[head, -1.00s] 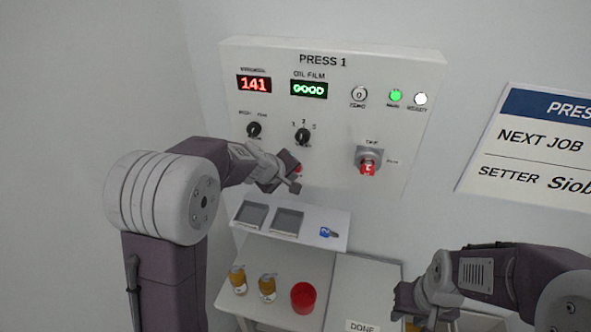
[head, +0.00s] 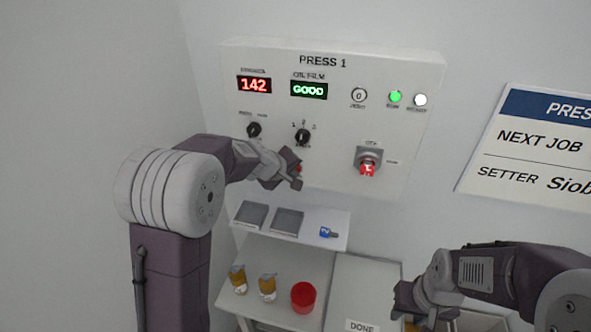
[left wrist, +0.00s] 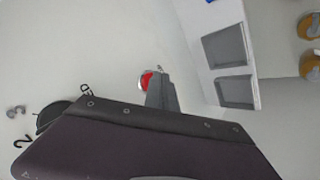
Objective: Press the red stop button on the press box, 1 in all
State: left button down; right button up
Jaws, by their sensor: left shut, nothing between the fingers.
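The press box (head: 335,80) is a pale panel on the wall, labelled PRESS 1. Its red stop button (head: 299,168) is mostly hidden behind my left gripper (head: 295,181). In the left wrist view the red button (left wrist: 146,80) shows just left of the shut fingers (left wrist: 159,80), its right side partly covered by them. The left gripper is shut and empty, its tips close to the panel; I cannot tell whether they touch the button. My right gripper (head: 402,300) is low at the right, away from the panel, and its jaws are not clear.
Below is a shelf (head: 268,231) with two grey trays and a blue-tagged key (head: 327,232).

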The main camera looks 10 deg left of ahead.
pick_arm(q)
jog(key=shift+w, duration=0.15)
dwell(0.3)
jog(key=shift+s+b, duration=0.45)
jog(key=shift+s, duration=0.35)
jog(key=shift+s, duration=0.1)
jog(key=shift+s+a+b, duration=0.15)
jog(key=shift+s+b, duration=0.85)
jog(key=shift+s, duration=1.45)
jog(key=shift+w, duration=0.1)
